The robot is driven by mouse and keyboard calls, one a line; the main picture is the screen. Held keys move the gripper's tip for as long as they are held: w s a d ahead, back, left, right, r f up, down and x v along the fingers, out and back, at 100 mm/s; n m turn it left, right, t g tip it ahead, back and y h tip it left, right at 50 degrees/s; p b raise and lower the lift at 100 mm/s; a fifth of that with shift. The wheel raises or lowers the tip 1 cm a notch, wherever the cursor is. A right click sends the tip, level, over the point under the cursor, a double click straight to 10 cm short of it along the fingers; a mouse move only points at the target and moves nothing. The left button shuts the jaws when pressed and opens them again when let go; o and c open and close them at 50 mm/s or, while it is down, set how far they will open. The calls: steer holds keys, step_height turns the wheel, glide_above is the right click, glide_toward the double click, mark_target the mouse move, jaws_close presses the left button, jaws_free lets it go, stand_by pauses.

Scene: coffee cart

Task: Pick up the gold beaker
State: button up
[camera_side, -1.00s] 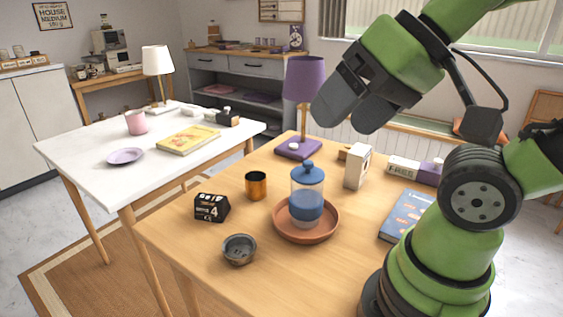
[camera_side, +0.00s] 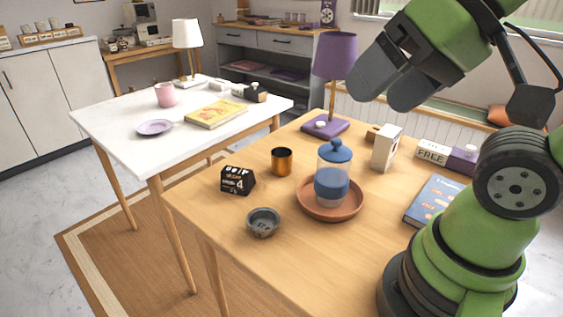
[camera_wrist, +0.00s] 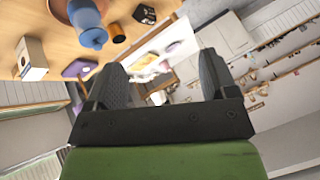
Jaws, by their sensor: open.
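The gold beaker (camera_side: 281,161) stands upright on the wooden table, between a black box and a jar with a blue lid. It also shows in the wrist view (camera_wrist: 117,33), small, near the top, beside the blue lid. My gripper (camera_side: 385,92) is high above the back right of the table, well up and to the right of the beaker and apart from it. In the wrist view its two dark fingers (camera_wrist: 165,80) are spread with nothing between them; it is open and empty.
The blue-lidded jar (camera_side: 331,187) stands in a terracotta dish (camera_side: 347,210), right of the beaker. The black box (camera_side: 237,181) and a grey bowl (camera_side: 263,222) are at left and front. A purple lamp (camera_side: 334,58), white carton (camera_side: 386,148) and blue book (camera_side: 433,202) stand around. Bare wood lies front right.

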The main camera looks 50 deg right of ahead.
steer(key=shift+o, duration=0.4)
steer(key=m+g+h, duration=0.2)
steer(key=m+g, duration=0.3)
steer(key=m, duration=1.9)
glide_above(281, 159)
steer(key=a, duration=0.2)
step_height(281, 159, down, 11)
steer(key=d+f+m, duration=0.1)
steer(key=f+m, duration=0.1)
steer(key=f, duration=0.2)
steer(key=w+d+f+m, duration=0.1)
steer(key=f+m, duration=0.1)
steer(key=f, duration=0.2)
steer(key=d+f+m, duration=0.1)
steer(key=d+f, duration=0.1)
steer(key=f, duration=0.3)
steer(key=shift+w+m+g, duration=0.2)
steer(key=shift+m+g, duration=0.2)
steer(key=f, duration=0.5)
steer(key=shift+w+f, duration=0.2)
steer(key=shift+f, duration=0.2)
